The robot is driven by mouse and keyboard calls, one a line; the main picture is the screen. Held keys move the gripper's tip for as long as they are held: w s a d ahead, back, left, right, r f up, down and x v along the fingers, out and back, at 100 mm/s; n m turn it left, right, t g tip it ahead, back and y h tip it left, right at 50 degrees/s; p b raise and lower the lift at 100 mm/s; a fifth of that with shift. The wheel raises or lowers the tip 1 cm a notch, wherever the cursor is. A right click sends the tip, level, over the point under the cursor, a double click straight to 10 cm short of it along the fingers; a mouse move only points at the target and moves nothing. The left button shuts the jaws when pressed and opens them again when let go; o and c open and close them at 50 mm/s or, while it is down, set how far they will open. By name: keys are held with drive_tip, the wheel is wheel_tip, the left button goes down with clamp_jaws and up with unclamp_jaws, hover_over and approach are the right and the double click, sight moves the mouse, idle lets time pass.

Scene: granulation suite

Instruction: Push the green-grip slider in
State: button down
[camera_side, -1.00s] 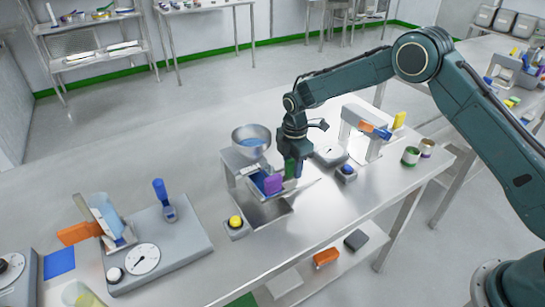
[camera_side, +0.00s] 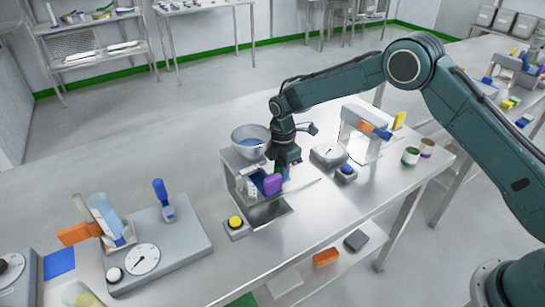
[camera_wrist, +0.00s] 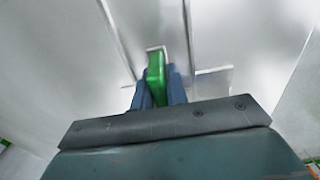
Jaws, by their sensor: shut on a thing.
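The green grip (camera_wrist: 155,82) of the slider stands between the two blue-grey fingers of my gripper (camera_wrist: 157,76) in the wrist view. The fingers are shut on it. In the side view, my gripper (camera_side: 284,163) points down at the right side of the small metal hopper stand (camera_side: 230,170). Only a sliver of the green grip (camera_side: 278,166) shows there, behind a purple block (camera_side: 273,184). The slider's plate is mostly hidden by the stand and my gripper, so I cannot tell how deep it sits.
A steel bowl (camera_side: 251,141) tops the stand. A metal arch (camera_side: 362,135) stands farther right. The front right of the table is clear.

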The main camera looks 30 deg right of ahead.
drive_tip(key=c, duration=1.4)
unclamp_jaws()
drive_tip(key=shift+a, duration=0.35)
drive_tip(key=shift+d, duration=0.25)
